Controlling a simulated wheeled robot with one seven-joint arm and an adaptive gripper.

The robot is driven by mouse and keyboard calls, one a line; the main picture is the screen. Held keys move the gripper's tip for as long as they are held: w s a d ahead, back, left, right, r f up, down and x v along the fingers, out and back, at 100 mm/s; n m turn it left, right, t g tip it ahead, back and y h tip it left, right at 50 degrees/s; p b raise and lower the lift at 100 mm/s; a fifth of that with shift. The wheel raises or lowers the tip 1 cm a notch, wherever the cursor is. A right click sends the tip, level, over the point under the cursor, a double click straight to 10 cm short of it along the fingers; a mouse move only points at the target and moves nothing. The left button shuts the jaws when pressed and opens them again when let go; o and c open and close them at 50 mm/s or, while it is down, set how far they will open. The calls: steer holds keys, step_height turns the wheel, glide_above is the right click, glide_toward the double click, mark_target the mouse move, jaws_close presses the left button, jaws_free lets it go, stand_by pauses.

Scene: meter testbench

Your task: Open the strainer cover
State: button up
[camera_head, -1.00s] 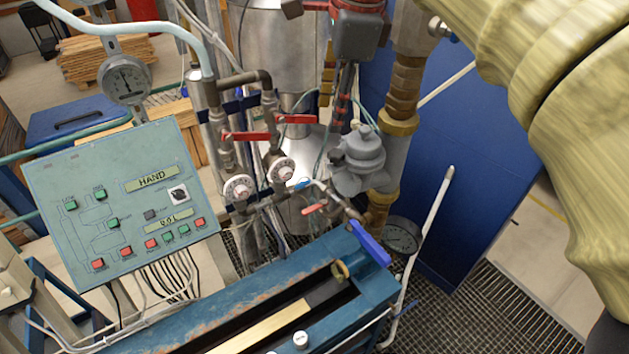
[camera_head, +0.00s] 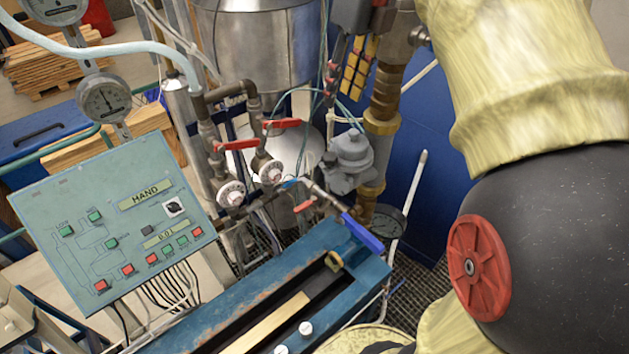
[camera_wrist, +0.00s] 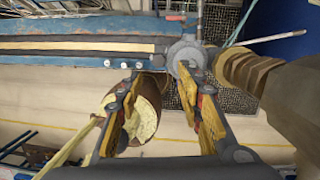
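My gripper (camera_wrist: 160,76) shows in the wrist view with two fingers with yellow pads spread apart and nothing held between them. A grey round fitting (camera_wrist: 186,52) lies just beyond the right fingertip, beside a thick brass pipe (camera_wrist: 245,72); it may be the strainer with its cover, but I cannot tell for sure. Whether the right finger touches it is unclear. A grey domed fitting (camera_head: 350,155) stands by the brass pipe there.
The blue test bench (camera_head: 238,300) runs across the lower middle; its edge shows in the wrist view (camera_wrist: 70,28). A green control panel (camera_head: 110,245) stands at left. Red-handled valves (camera_head: 237,145) and pipes crowd the middle.

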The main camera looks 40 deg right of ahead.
steer(key=r+m+p, duration=0.2)
glide_above(361, 150)
steer(key=d, duration=0.1)
steer(key=f, duration=0.4)
steer(key=w+f, duration=0.1)
steer(key=f, duration=0.3)
steer(key=a+f, duration=0.1)
steer(key=f, duration=0.3)
steer(key=shift+w, duration=0.25)
steer(key=f+b, duration=0.1)
steer(key=s+f+b, duration=0.1)
steer(key=f+b, duration=0.1)
steer(key=shift+s+d+f+b, duration=0.15)
steer(key=shift+s+f+b, duration=0.1)
steer(key=shift+s+b, duration=0.15)
step_height(361, 150, up, 11)
steer(key=s, duration=0.2)
steer(key=s+a+f+n+t+h+b, duration=0.1)
steer(key=a+f+n+b, duration=0.4)
steer(key=a+f+n, duration=0.6)
step_height(361, 150, down, 4)
steer(key=n, duration=0.7)
steer(key=shift+s+a+r+t, duration=0.2)
steer(key=shift+s+r+t, duration=0.05)
steer(key=shift+t, duration=0.15)
